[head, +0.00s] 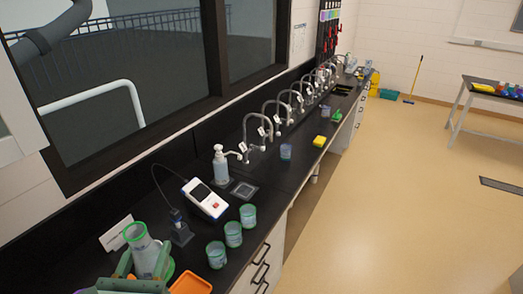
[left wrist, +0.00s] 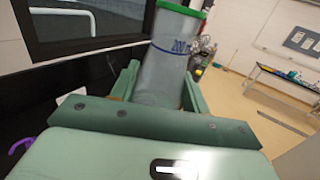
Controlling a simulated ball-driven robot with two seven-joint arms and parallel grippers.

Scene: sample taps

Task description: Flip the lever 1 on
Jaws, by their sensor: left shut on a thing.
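A row of curved grey taps (head: 268,108) runs along the back of the black counter, with small white tags (head: 243,147) on them. The numbers on the tags are too small to read, so I cannot tell which lever is 1. The nearest tap's lever (head: 237,154) is beside the soap bottle. My left gripper (head: 143,264) is at the bottom left, shut on a clear container with a green rim (head: 147,249). The left wrist view shows the container (left wrist: 165,75) tilted between the green fingers, with blue print. The gripper is well short of the taps. My right gripper is not in view.
A soap pump bottle (head: 220,167), a white handheld meter (head: 205,198), a dark probe stand (head: 179,228) and several green-rimmed beakers (head: 233,234) stand on the near counter. An orange tray (head: 191,284) is at the front. A yellow sponge (head: 319,141) lies farther along.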

